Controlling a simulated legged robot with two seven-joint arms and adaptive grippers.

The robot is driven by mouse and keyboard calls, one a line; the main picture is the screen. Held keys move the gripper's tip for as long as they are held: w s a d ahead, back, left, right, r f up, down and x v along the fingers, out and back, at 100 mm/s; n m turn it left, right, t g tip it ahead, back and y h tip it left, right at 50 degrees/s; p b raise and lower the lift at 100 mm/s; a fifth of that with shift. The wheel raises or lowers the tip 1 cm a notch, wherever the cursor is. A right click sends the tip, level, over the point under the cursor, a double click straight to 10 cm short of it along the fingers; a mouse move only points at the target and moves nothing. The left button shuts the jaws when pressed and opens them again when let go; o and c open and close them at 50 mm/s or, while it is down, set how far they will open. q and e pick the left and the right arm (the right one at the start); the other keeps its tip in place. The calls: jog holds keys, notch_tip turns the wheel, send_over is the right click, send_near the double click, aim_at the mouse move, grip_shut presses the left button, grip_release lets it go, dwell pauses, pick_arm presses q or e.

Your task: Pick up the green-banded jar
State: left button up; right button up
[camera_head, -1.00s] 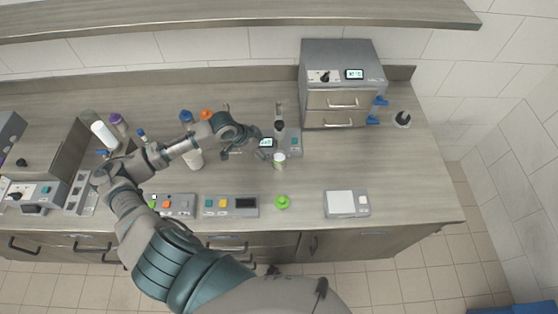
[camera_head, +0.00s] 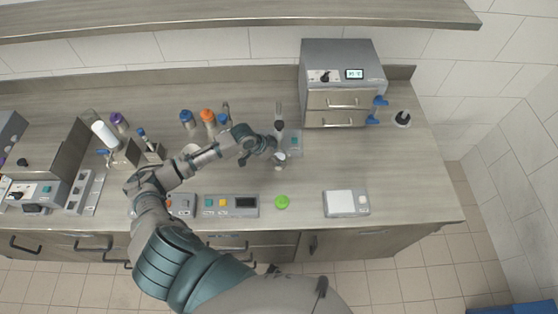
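A small pale jar (camera_head: 280,159) stands at the front of the filler device (camera_head: 292,143); its band is too small to make out clearly. A bright green round lid (camera_head: 282,202) lies on the counter in front of it. My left gripper (camera_head: 273,150) reaches in from the left, its fingers close to the jar's upper left side. Whether they touch the jar, and how far apart they are, I cannot tell. My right gripper is not in view.
A grey drawer unit (camera_head: 342,82) stands behind on the right. Several capped bottles, one with an orange cap (camera_head: 207,114), stand behind my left arm. A button panel (camera_head: 231,206) and a scale (camera_head: 346,203) lie along the front edge. The counter right of the filler is clear.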

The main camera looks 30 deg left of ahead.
pick_arm(q)
jog(key=c, duration=1)
